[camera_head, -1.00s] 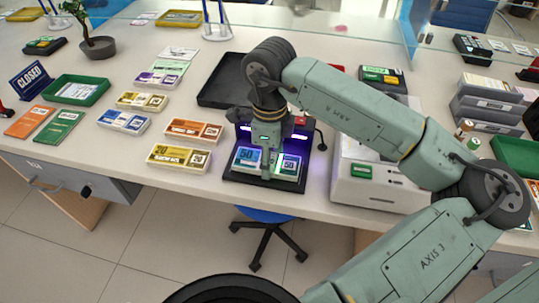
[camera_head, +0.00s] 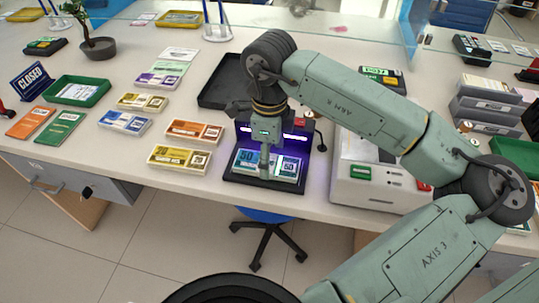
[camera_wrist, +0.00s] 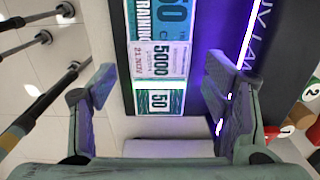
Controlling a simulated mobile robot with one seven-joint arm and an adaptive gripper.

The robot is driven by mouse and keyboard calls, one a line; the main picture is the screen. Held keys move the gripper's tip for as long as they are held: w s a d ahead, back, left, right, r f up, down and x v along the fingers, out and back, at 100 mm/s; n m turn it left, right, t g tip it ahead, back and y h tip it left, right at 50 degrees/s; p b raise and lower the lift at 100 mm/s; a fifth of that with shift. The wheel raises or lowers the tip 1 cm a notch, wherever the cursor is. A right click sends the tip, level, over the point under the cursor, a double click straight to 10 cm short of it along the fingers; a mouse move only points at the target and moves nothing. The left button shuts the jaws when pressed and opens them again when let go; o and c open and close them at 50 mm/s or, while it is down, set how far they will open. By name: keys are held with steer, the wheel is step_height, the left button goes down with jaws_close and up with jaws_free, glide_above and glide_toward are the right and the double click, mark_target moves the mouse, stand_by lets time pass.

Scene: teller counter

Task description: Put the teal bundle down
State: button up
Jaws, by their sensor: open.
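The teal bundle (camera_head: 287,169), a banded stack marked 50, lies flat on the dark base of the purple-lit lamp unit (camera_head: 233,177). In the wrist view the bundle (camera_wrist: 160,60) shows its white band, marked 5000, and its near end. My gripper (camera_head: 264,172) is above the bundle and hides part of its middle in the head view. In the wrist view my gripper (camera_wrist: 158,82) is open, with its jaws apart on either side of the bundle and clear space beside each finger.
Yellow (camera_head: 178,158) and orange (camera_head: 193,131) bundles lie left of the lamp unit. A black tray (camera_head: 212,92) is behind it. A white machine (camera_head: 365,195) stands close on the right. The counter's front edge is just in front.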

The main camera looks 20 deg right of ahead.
step_height(320, 180, up, 10)
steer(key=p, duration=0.3)
steer(key=shift+r, duration=0.2)
